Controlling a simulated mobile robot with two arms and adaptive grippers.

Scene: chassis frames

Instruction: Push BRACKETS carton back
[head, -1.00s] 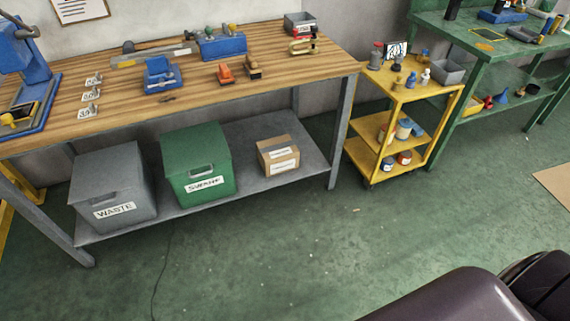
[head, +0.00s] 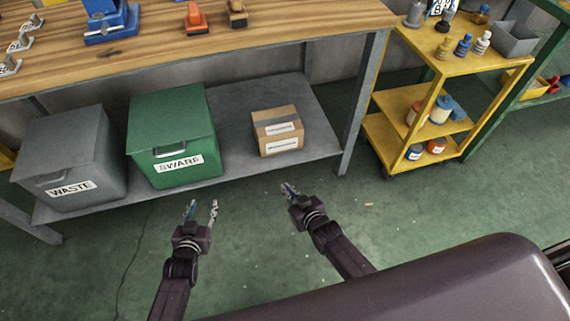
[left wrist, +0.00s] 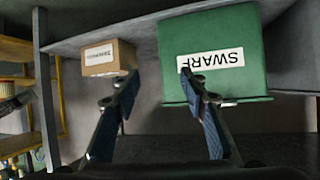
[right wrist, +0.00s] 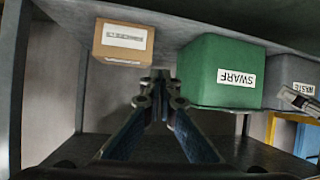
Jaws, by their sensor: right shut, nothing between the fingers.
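The small brown cardboard carton (head: 276,128) with white labels sits near the front edge of the lower shelf (head: 235,120), right of the green SWARF bin. Its label text is too small to read. It also shows in the left wrist view (left wrist: 108,60) and the right wrist view (right wrist: 124,42). My right gripper (head: 285,188) is shut and empty, in front of and below the carton, apart from it. My left gripper (head: 203,206) is open and empty, in front of the SWARF bin.
The green SWARF bin (head: 172,130) stands left of the carton with a gap between. The grey WASTE bin (head: 72,160) is further left. A table leg (head: 362,100) and a yellow cart (head: 465,55) stand to the right. Shelf behind the carton looks clear.

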